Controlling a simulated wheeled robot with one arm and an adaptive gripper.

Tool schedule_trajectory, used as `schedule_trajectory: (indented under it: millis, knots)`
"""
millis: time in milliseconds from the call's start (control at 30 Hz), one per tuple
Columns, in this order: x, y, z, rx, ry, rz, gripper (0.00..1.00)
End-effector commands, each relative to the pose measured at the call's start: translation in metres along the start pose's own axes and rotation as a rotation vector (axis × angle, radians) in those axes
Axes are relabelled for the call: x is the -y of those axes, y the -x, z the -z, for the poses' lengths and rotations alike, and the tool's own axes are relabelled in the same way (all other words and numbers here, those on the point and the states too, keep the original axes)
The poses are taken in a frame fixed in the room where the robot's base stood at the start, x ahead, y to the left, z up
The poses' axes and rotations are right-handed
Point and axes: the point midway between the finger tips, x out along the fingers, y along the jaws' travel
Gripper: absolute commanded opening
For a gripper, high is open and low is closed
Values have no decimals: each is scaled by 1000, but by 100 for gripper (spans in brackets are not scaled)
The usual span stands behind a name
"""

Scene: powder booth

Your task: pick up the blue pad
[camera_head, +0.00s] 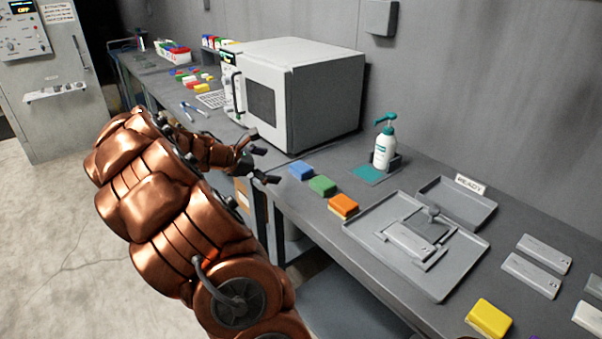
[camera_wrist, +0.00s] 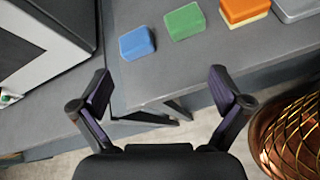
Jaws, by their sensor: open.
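The blue pad (camera_head: 301,171) lies on the grey bench near its front edge, at the left end of a short row of pads. It also shows in the wrist view (camera_wrist: 136,43), beyond my fingertips and a little left of the middle between them. My gripper (camera_head: 262,163) is open and empty, to the left of the blue pad in the head view. In the wrist view my gripper's two fingers (camera_wrist: 160,85) stand wide apart with the bench edge between them. Nothing hides the pad.
A green pad (camera_head: 322,186) and an orange pad (camera_head: 343,205) lie to the right of the blue one. A white oven-like box (camera_head: 325,95) stands behind. A pump bottle (camera_head: 384,148) and a grey tray (camera_head: 452,280) are farther right. A yellow pad (camera_head: 488,318) lies at the lower right.

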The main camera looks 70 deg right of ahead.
Motion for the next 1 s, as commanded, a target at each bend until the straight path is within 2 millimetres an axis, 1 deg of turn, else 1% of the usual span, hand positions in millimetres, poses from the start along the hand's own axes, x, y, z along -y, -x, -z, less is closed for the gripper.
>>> schedule_trajectory:
  millis: [33, 100, 200, 300, 400, 533, 1000]
  knots:
    - [-8, -20, 5, 21, 50, -5, 100]
    - [-21, -40, 11, 47, 126, -23, 100]
    - [-34, -66, 20, 73, 221, -40, 100]
    - [-45, -84, 28, 90, 292, -57, 100]
    - [-51, -96, 33, 100, 339, -67, 100]
    - [-53, -106, 36, 105, 367, -69, 100]
    - [-55, -139, 31, 106, 366, -68, 100]
